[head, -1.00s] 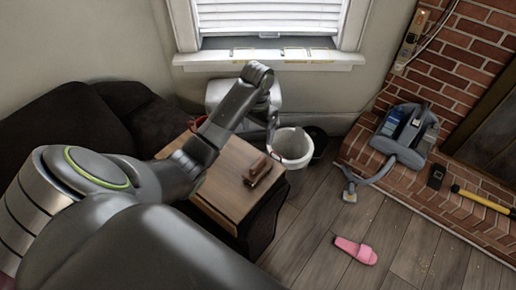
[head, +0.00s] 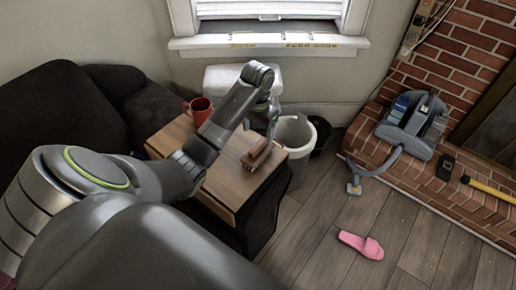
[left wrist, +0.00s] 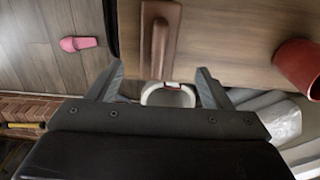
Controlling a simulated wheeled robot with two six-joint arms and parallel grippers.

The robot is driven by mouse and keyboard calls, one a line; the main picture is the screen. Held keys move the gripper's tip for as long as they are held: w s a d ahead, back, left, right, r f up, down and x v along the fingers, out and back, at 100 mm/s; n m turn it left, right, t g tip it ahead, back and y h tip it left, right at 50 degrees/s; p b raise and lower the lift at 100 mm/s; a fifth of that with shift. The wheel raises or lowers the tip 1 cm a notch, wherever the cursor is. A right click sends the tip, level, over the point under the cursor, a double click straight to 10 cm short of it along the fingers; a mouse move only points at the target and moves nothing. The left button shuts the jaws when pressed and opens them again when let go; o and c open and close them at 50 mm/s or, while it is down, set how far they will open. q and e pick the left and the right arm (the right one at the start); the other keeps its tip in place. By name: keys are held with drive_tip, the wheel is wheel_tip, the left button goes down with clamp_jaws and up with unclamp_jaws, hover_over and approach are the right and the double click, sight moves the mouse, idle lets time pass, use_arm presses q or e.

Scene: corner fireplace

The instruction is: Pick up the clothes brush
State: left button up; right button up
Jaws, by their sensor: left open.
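The clothes brush (head: 257,153) is brown and lies on the wooden top of a small side table (head: 229,188), near its right edge. In the left wrist view the brush (left wrist: 158,42) shows at the top centre, beyond the fingertips. My left gripper (head: 272,122) is above and just behind the brush in the head view, pointing down. In the left wrist view its two fingers (left wrist: 159,72) are spread apart with nothing between them. The gripper is open and does not appear to touch the brush. My right gripper is not in view.
A red mug (head: 200,108) stands at the table's back left. A white bin (head: 297,136) is close behind the table. A dark sofa (head: 58,105) is on the left. A pink slipper (head: 361,245) lies on open floor; a vacuum (head: 412,125) sits on the brick hearth.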

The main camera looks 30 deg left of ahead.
sight(258, 150)
use_arm(q)
wheel_tip(258, 150, down, 4)
drive_tip(key=shift+f+b, duration=0.1)
drive_tip(key=shift+b, duration=0.4)
drive_tip(key=shift+w+d+f+b, duration=0.1)
drive_tip(key=shift+f+b, duration=0.3)
drive_tip(key=shift+f, duration=2.4)
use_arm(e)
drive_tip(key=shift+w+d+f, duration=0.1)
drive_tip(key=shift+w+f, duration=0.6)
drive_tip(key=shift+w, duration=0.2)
use_arm(q)
drive_tip(key=shift+c, duration=0.3)
drive_tip(key=c, duration=1.1)
drive_tip(key=shift+o, duration=0.2)
drive_tip(key=shift+r, duration=0.1)
